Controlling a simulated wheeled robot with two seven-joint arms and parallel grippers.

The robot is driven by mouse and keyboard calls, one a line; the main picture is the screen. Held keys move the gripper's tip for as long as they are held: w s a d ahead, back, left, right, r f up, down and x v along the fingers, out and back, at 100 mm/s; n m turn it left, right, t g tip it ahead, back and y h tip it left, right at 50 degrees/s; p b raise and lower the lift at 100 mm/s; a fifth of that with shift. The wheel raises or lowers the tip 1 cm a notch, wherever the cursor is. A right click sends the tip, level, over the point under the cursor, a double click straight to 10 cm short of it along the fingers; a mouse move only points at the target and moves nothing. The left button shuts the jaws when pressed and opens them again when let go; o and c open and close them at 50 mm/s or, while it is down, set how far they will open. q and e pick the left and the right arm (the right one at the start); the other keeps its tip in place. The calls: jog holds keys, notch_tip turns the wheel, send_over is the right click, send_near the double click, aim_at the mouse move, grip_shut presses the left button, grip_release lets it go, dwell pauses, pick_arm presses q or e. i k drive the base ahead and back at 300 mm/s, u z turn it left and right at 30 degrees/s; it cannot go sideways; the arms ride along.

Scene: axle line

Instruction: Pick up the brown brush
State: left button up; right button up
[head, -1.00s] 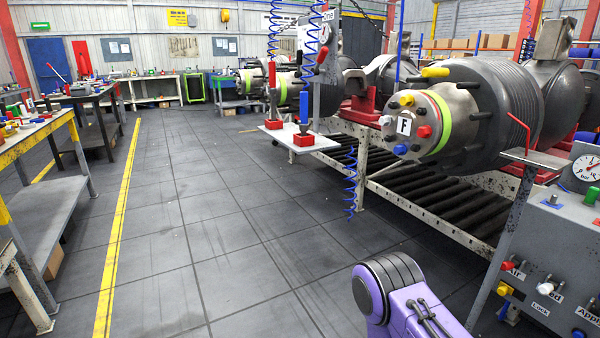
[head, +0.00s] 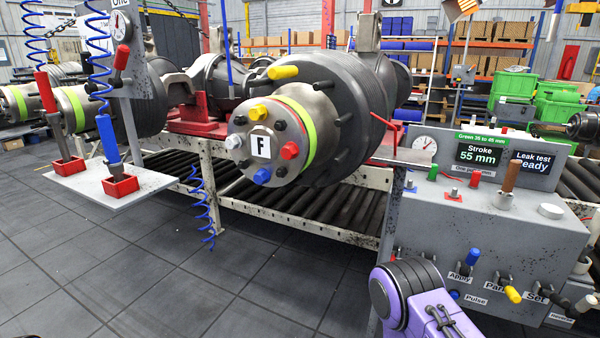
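A brown upright cylinder (head: 511,177) stands on top of the grey test console at the right in the head view. It looks like a handle and may be the brown brush, but no bristles can be made out. Its lower end meets a pale round piece on the console top. Neither of my grippers is in view. Only a purple and black link of my arm shows at the bottom, in front of the console and apart from the brown cylinder.
The grey console (head: 476,228) carries knobs, screens and a dial. Left of it, a large axle end marked F (head: 261,147) rests above a roller conveyor (head: 285,212). A white shelf (head: 95,190) holds red sockets with hanging tools. The floor at the lower left is clear.

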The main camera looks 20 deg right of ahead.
aim_at(515, 165)
jog(key=z, duration=0.95)
jog(key=i, duration=0.85)
jog(key=z, duration=0.8)
